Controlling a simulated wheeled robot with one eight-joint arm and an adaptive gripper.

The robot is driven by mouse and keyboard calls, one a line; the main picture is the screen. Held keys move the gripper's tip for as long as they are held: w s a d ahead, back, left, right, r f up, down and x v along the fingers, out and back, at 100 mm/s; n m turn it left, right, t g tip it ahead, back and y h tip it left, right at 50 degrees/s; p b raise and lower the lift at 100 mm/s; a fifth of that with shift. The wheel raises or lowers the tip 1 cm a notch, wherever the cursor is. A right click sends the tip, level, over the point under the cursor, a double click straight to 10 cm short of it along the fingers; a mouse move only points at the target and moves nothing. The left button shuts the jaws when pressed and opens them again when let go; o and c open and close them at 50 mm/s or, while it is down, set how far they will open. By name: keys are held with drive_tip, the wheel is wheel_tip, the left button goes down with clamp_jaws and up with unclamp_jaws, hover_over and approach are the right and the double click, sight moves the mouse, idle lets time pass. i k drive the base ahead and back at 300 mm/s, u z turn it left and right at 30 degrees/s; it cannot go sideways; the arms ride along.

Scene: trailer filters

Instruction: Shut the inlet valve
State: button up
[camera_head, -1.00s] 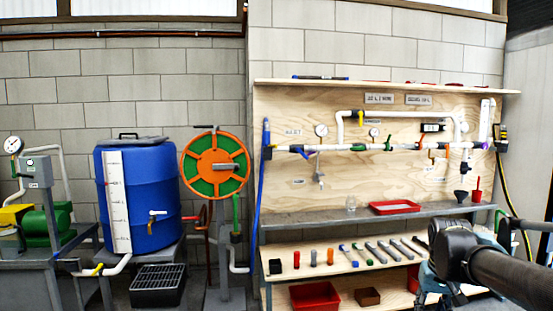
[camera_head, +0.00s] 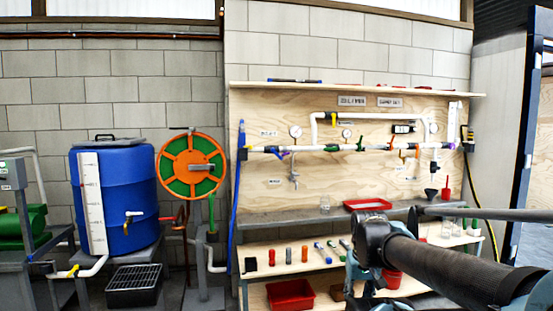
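White pipework (camera_head: 320,149) runs across a plywood panel (camera_head: 350,185) on the wall, with several small coloured handles on it. A small label (camera_head: 268,133) is at the pipe's left end; its print is too small to read surely, so I cannot tell for certain which valve is the inlet valve. A purple handle (camera_head: 284,153) sits on the pipe just below and right of that label. Green, orange and yellow handles sit further along. My arm reaches in from the lower right, in front of the bench and well apart from the pipework. I cannot make out my gripper's fingers.
A blue barrel (camera_head: 120,200) and an orange-green wheel (camera_head: 192,165) stand left of the panel. A grey bench shelf (camera_head: 290,218) holds a red tray (camera_head: 367,204); coloured tools lie on the shelf below. A dark door frame (camera_head: 530,130) stands at the right.

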sight(277, 155)
drive_tip(key=u, duration=0.05)
drive_tip(key=i, duration=1)
drive_tip(key=z, duration=0.05)
